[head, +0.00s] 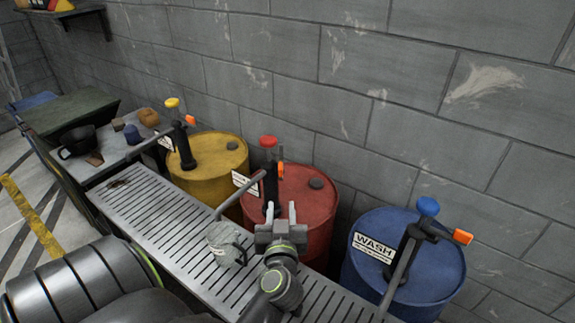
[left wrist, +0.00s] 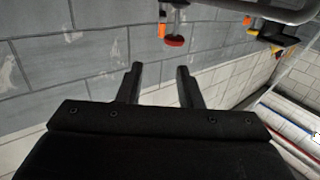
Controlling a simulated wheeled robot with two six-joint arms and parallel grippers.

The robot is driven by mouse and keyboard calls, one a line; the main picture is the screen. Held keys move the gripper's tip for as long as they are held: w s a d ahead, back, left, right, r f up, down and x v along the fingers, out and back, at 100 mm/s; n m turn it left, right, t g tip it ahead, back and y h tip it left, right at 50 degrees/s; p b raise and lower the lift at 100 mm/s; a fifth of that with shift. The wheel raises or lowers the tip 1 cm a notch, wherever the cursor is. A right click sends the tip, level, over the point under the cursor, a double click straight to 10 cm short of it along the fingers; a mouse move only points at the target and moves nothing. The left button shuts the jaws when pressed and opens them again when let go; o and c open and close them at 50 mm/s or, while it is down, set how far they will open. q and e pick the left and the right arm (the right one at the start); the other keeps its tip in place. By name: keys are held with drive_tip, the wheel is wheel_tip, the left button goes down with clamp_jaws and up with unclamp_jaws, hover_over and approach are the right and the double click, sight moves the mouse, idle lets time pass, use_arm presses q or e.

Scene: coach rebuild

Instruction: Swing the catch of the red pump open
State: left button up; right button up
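The red pump (head: 270,172) stands on a red drum (head: 315,205) in the middle of the head view, with a red knob (head: 268,142) on top. Its orange catch (head: 280,170) sticks out on the right side of the pump post. In the left wrist view the red knob (left wrist: 175,41) and the orange catch (left wrist: 162,29) show near the top edge, beyond the fingertips. My left gripper (head: 281,212) is in front of the red drum, below the catch in the picture and apart from it. Its fingers (left wrist: 162,84) are open and empty. My right gripper is not in view.
A yellow drum (head: 212,178) with a pump stands left, a blue WASH drum (head: 432,270) with a pump right. A slotted metal grate (head: 160,215) runs along the front. A grey round container (head: 226,246) sits near the red pump's spout. A block wall (head: 350,100) stands behind.

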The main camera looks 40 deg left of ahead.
sight(281, 170)
use_arm(q)
drive_tip(key=x, duration=1.7)
drive_tip(key=shift+a, duration=0.25)
clamp_jaws()
